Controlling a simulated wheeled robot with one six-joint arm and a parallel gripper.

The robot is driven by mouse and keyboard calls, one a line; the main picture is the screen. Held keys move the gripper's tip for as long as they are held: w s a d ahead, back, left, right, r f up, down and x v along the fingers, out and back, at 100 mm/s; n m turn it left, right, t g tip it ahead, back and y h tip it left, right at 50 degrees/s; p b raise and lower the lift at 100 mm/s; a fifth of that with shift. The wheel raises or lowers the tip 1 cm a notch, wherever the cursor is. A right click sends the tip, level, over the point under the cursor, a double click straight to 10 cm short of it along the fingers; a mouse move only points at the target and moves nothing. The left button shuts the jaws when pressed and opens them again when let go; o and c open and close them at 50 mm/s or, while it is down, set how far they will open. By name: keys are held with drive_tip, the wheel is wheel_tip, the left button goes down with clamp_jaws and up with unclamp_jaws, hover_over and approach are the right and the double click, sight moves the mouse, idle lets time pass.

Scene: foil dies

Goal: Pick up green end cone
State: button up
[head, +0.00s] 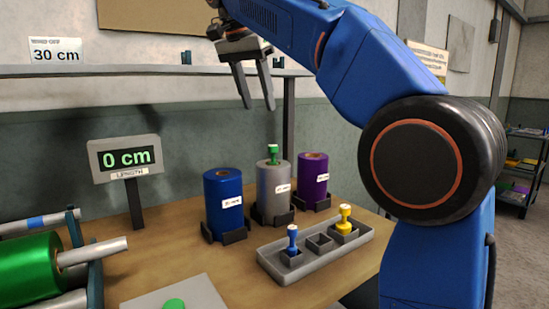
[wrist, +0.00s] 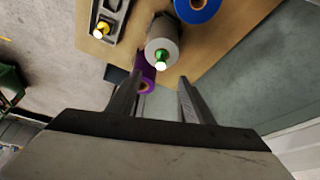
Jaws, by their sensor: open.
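The green end cone (head: 273,154) stands upright on top of the silver foil roll (head: 273,190), in the middle of three upright rolls on the table. In the wrist view the green cone (wrist: 162,58) shows end-on over the silver roll, beyond and between the fingers' line. My gripper (head: 258,104) is open and empty, pointing down, above and apart from the cone in the head view. In the wrist view its two fingers (wrist: 160,92) are spread wide with nothing between them.
A blue roll (head: 224,204) and a purple roll (head: 313,180) flank the silver one. A grey tray (head: 268,262) holds a blue cone (head: 292,240) and a yellow cone (head: 345,218), with an empty middle socket. A display (head: 126,158) reads 0 cm. A green roll (head: 28,270) lies left.

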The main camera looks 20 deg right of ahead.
sight(271, 146)
drive_tip(key=x, duration=0.7)
drive_tip(key=w+x, duration=0.1)
drive_tip(key=x, duration=0.3)
drive_tip(key=shift+w+d+f, duration=0.1)
drive_tip(key=shift+s+d+x, duration=0.1)
drive_tip(key=shift+x, duration=1.25)
drive_tip(key=shift+s+d+x, duration=0.1)
drive_tip(key=shift+x, duration=1.25)
drive_tip(key=shift+f, duration=0.1)
drive_tip(key=c, duration=1.2)
